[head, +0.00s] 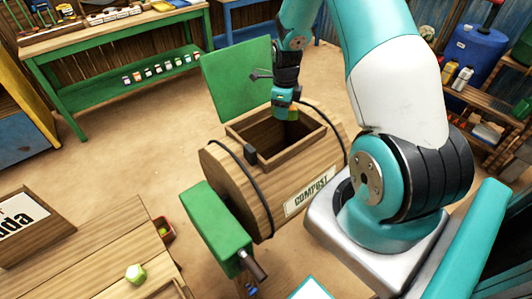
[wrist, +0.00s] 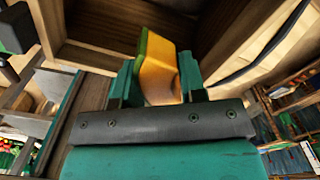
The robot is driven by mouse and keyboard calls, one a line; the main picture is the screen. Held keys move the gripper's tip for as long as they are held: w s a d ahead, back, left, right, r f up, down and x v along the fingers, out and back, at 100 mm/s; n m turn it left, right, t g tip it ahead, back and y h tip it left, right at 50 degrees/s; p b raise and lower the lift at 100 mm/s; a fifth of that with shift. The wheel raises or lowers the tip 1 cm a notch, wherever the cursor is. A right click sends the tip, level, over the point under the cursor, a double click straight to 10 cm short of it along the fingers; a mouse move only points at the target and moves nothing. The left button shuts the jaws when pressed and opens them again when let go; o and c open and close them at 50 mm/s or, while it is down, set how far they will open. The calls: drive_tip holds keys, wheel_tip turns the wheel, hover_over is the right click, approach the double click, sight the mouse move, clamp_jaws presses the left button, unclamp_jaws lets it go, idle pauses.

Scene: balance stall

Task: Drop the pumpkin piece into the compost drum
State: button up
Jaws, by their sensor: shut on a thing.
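The compost drum (head: 225,190) is a wooden barrel lying on its side with dark bands and a "COMPOST" label. Its square hatch frame (head: 243,128) is open on top, with the green lid (head: 238,78) standing up behind. My gripper (head: 287,112) is at the hatch opening in the head view. In the wrist view my gripper (wrist: 158,88) is shut on the pumpkin piece (wrist: 160,65), which is orange with a green rind edge. The wooden hatch walls (wrist: 95,57) show around it. In the head view the piece is mostly hidden by my gripper and the hatch.
A wooden table with a pale green vegetable (head: 136,273) stands at front left. A green box with a handle (head: 215,225) sits at the drum's near end. A green workbench (head: 60,90) is at the back left, shelves with a blue barrel (head: 473,50) at the right.

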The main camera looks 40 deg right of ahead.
wheel_tip(320, 180, down, 6)
drive_tip(key=b, duration=0.4)
drive_tip(key=shift+r, duration=0.1)
drive_tip(key=o, duration=1)
wheel_tip(320, 180, up, 18)
drive_tip(key=b, duration=0.3)
drive_tip(key=shift+f, duration=0.25)
